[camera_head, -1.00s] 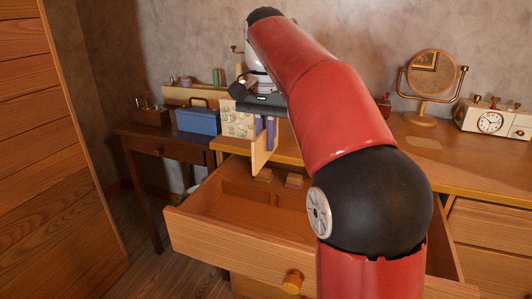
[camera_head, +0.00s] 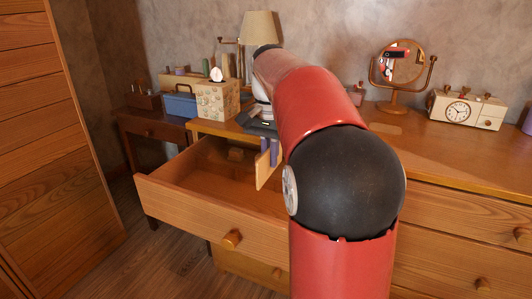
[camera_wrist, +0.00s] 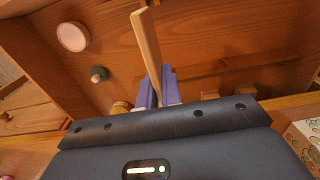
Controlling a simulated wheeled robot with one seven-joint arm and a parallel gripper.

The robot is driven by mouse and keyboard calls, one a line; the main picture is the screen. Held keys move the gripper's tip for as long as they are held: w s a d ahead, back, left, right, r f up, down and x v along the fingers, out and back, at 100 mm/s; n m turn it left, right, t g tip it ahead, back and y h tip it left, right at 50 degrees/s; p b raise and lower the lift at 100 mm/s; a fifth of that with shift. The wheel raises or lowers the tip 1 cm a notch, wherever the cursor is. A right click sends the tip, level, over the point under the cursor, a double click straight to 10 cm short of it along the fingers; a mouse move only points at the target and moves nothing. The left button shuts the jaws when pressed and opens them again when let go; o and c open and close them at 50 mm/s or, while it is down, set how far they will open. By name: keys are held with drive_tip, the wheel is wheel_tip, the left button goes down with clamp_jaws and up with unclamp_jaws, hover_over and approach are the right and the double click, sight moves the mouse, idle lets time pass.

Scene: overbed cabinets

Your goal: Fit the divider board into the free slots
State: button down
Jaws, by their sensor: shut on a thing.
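My gripper (camera_head: 266,147) has purple fingers and is shut on the divider board (camera_head: 267,170), a thin light-wood panel. The board hangs upright below the fingers at the right part of the open drawer (camera_head: 190,212). My arm hides the drawer's right end. In the wrist view the board (camera_wrist: 148,48) shows nearly edge-on between the fingers (camera_wrist: 160,88), over the drawer's wooden floor (camera_wrist: 195,35). A small wooden block (camera_head: 236,154) sits inside near the drawer's back. I cannot make out the free slots clearly, nor whether the board touches the drawer.
A patterned tissue box (camera_head: 217,101) stands on the dresser top behind the drawer's left part. A blue case (camera_head: 180,104) is on the side table. A mirror (camera_head: 402,65) and a clock (camera_head: 458,110) stand right. A round pale object (camera_wrist: 72,37) shows in the wrist view.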

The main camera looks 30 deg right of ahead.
sight(270, 175)
drive_tip(key=shift+f+b, duration=1.85)
drive_tip(key=shift+f, duration=0.95)
drive_tip(key=shift+f+b, duration=1.9)
drive_tip(key=shift+f, duration=0.95)
drive_tip(key=c, duration=1.5)
unclamp_jaws()
wheel_tip(270, 175, up, 8)
drive_tip(key=shift+f+p, duration=0.1)
drive_tip(key=shift+p, duration=0.85)
